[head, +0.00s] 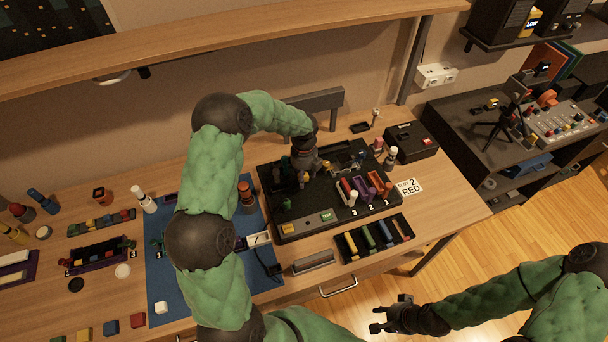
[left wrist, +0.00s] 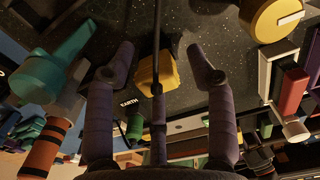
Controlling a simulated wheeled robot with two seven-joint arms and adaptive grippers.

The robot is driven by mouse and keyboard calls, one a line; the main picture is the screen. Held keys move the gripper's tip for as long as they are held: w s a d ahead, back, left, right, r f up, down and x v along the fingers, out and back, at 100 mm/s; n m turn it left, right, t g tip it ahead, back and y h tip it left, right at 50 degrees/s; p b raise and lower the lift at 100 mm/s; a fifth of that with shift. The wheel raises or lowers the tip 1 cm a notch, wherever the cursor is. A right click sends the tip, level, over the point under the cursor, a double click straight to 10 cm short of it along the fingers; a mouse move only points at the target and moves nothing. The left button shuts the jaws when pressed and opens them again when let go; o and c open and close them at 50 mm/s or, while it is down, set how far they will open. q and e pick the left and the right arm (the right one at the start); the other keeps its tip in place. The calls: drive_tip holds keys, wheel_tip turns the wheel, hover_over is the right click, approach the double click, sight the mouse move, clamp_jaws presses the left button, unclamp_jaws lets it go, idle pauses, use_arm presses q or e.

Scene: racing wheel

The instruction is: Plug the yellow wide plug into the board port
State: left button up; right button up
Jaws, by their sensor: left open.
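The black board (head: 290,228) lies on the wooden table with many coloured parts on it. My left gripper (head: 303,172) reaches down over the board's upper left part. In the left wrist view my left gripper (left wrist: 161,65) is open, with one finger on each side of a yellow block (left wrist: 156,72), which looks like the yellow plug. A gap shows between the block and each finger. A dark thin bar crosses in front of the block. I cannot tell which opening is its port. My right gripper (head: 391,314) is open and empty, in front of the table.
A green part (left wrist: 55,68) and an orange-banded cylinder (left wrist: 42,150) are left of the fingers in the wrist view. A yellow round knob (left wrist: 272,18) is at its upper right. A tray of coloured bars (head: 374,238) lies in front of the board, and a black box (head: 411,142) stands behind right.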

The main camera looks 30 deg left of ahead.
use_arm(q)
wheel_tip(320, 180, up, 12)
idle(0.6)
idle(0.4)
